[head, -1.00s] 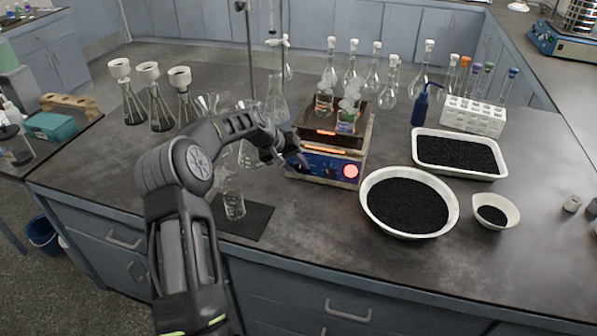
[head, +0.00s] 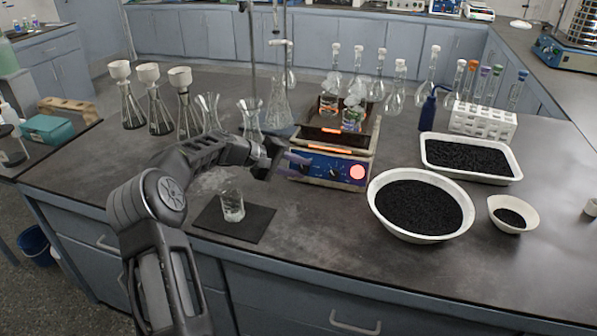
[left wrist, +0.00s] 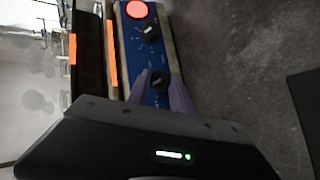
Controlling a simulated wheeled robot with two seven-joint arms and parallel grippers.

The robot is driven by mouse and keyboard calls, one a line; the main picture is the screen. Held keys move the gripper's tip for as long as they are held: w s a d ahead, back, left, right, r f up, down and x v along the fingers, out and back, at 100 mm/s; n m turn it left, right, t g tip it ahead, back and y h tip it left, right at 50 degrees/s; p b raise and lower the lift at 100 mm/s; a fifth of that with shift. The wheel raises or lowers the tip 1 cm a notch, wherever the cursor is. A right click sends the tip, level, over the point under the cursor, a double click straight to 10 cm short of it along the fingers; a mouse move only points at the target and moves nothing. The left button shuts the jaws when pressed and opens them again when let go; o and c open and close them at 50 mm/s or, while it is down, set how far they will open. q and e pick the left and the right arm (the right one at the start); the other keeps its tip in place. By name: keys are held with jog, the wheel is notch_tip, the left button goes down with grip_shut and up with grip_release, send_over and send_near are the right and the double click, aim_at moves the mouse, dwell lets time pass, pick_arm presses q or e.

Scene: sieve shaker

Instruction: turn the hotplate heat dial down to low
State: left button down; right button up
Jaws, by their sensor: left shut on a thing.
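The hotplate (head: 330,158) stands on the bench with its blue front panel facing me. The panel carries two black dials and a lit red round light (head: 357,172). My left gripper (head: 303,164) reaches the panel's left part from the left. In the left wrist view, its purple fingers (left wrist: 160,88) are shut on the dial farther from the red light (left wrist: 160,80), one finger on each side. The other dial (left wrist: 150,33) is free, between the held dial and the red light. The dial markings are too small to read. My right gripper is not in view.
Flasks with smoky vapour (head: 352,115) stand on the hotplate. A beaker (head: 232,206) sits on a dark mat (head: 256,222) in front of my arm. A white bowl of black grains (head: 376,212) stands to the right. The bench between mat and bowl is clear.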

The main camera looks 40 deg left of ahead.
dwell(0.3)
pick_arm(q)
jog(key=c, duration=1.1)
grip_release()
jog(key=shift+c, duration=0.2)
jog(key=shift+s, duration=0.1)
jog(key=v, duration=0.7)
jog(key=shift+s+r+b, duration=0.2)
jog(key=shift+s+b, duration=0.05)
jog(key=shift+b, duration=0.1)
jog(key=shift+a, duration=0.15)
